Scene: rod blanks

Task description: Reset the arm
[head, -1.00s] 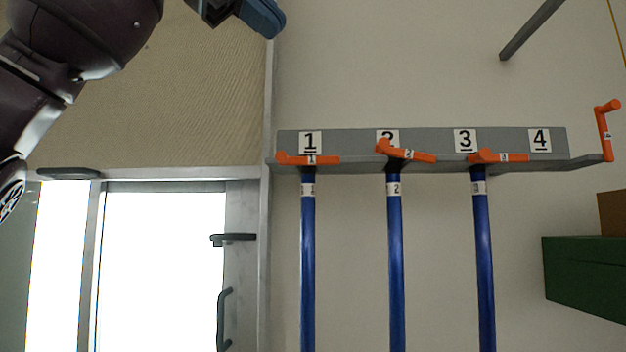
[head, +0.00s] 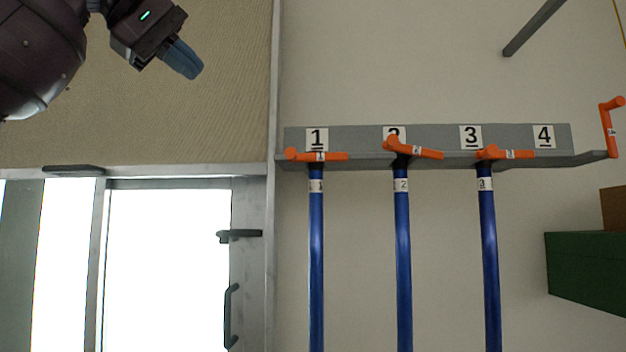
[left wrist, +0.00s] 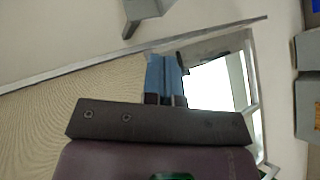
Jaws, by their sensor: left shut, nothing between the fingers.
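My left gripper (head: 184,59) is at the upper left of the head view, in front of the beige wall above the door. Its blue fingers are together with nothing between them. They also show shut in the left wrist view (left wrist: 164,76). The gripper is well apart from the grey rack (head: 360,135) on the wall. My right gripper is in neither view.
Blue rods (head: 316,240), (head: 403,250) and (head: 489,250) hang at labels 1, 2 and 3 below orange handles. An orange hook (head: 607,130) is at the rack's right end. A green box (head: 585,270) is at right. A glass door (head: 165,270) is at lower left.

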